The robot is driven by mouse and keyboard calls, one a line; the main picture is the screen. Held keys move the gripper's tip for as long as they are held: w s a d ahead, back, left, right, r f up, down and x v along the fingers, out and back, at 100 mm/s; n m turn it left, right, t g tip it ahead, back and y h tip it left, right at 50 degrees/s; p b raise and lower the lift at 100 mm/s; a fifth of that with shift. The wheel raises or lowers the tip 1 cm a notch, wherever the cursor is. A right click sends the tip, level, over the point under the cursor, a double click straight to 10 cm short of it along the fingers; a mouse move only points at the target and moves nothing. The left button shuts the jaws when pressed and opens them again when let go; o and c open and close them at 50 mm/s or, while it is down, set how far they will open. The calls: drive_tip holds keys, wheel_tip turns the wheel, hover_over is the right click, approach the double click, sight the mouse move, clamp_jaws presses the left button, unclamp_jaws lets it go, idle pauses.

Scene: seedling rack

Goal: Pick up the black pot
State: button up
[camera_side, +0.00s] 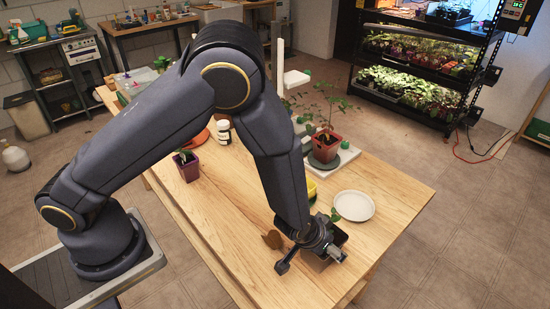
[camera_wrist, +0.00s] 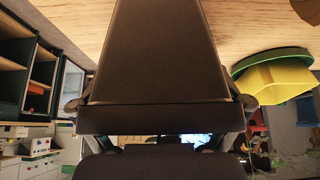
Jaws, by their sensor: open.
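The black pot (camera_side: 340,236) stands near the front right of the wooden table, partly hidden behind my gripper, with a bit of green leaf at its top. My gripper (camera_side: 316,258) is open and low at the pot. In the wrist view the pot's dark tapered wall (camera_wrist: 160,50) fills the middle, upside down, with its rim band below. Gripper parts show at both sides of the rim. I cannot tell whether they touch it.
A white plate (camera_side: 354,206) lies just behind the pot. A yellow container (camera_side: 312,189) is close by and shows on a green base in the wrist view (camera_wrist: 280,80). A brown item (camera_side: 272,239) lies left. A red pot (camera_side: 325,149) and purple pot (camera_side: 187,167) stand farther back.

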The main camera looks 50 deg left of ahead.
drive_tip(key=c, duration=1.2)
drive_tip(key=shift+o, duration=0.2)
